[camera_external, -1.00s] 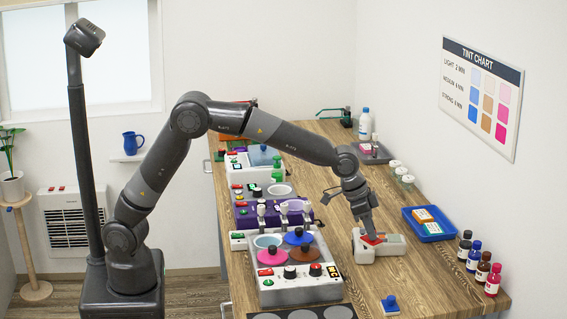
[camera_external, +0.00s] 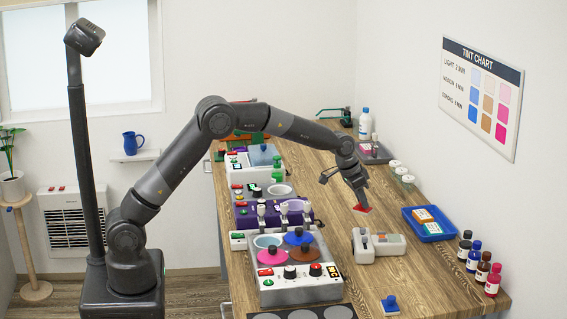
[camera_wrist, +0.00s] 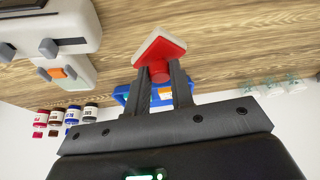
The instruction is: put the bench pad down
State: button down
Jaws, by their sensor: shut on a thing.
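My gripper (camera_external: 358,197) is shut on the bench pad (camera_external: 363,208), a small red pad held in the air above the wooden bench. In the wrist view the pad (camera_wrist: 162,48) shows a red body with a pale, whitish face, and its red knob sits between the two fingers of my gripper (camera_wrist: 160,80). The pad hangs tilted and touches nothing but my gripper. A blue pad (camera_external: 390,304) lies near the front of the bench.
A white machine (camera_external: 300,292) with coloured discs is left of the holder. Bare wood (camera_external: 340,215) lies beneath the pad.

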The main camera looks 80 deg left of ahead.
aim_at(361, 211)
jog(key=a+f, duration=0.1)
jog(key=w+a+f, duration=0.1)
jog(key=a, duration=0.1)
jog(key=shift+f, duration=1.9)
jog(key=shift+f, duration=0.1)
jog(key=c, duration=1.3)
grip_release()
jog(key=shift+o, duration=0.2)
